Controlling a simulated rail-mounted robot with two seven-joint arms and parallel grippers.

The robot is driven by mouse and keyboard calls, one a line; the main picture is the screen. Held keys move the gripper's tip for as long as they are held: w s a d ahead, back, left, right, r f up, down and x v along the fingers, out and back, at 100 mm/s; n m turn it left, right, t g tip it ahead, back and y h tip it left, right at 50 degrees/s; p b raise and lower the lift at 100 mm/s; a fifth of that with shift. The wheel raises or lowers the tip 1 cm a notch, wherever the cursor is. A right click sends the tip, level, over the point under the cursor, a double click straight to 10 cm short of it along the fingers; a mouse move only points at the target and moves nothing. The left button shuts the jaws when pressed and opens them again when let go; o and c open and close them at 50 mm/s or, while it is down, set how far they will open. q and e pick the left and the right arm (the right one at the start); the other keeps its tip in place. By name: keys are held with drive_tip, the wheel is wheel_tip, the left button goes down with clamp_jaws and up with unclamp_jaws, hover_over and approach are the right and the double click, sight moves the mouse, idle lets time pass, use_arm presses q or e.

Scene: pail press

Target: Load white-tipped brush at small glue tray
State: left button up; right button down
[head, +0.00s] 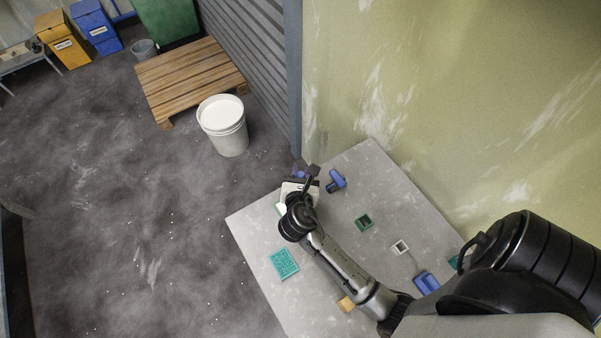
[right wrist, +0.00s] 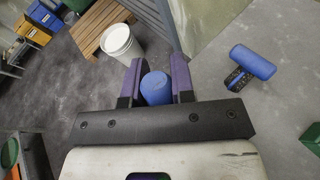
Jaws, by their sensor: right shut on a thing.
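My right gripper (head: 308,178) is above the far end of the grey table (head: 340,235). In the right wrist view its purple fingers (right wrist: 156,85) are shut on a blue cylinder (right wrist: 156,90), seen end-on, perhaps a brush handle. Any white tip on it is hidden. A small white-rimmed square tray (head: 400,247) sits on the table's right part, and a small dark green tray (head: 364,222) sits nearer the gripper. I cannot tell which is the glue tray. My left gripper is not in view.
Another blue-handled tool (head: 336,181) lies beside my gripper, also in the wrist view (right wrist: 252,62). A teal dotted block (head: 284,263), a blue object (head: 427,283) and a tan block (head: 346,304) are on the table. A white pail (head: 226,132) stands on the floor by a wooden pallet (head: 188,77).

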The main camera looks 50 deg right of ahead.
drive_tip(key=shift+f, duration=0.2)
idle(0.4)
drive_tip(key=shift+f, duration=0.4)
idle(0.3)
idle(0.5)
idle(0.9)
drive_tip(key=shift+f+p, duration=0.15)
drive_tip(key=shift+p, duration=0.2)
idle(0.4)
idle(0.5)
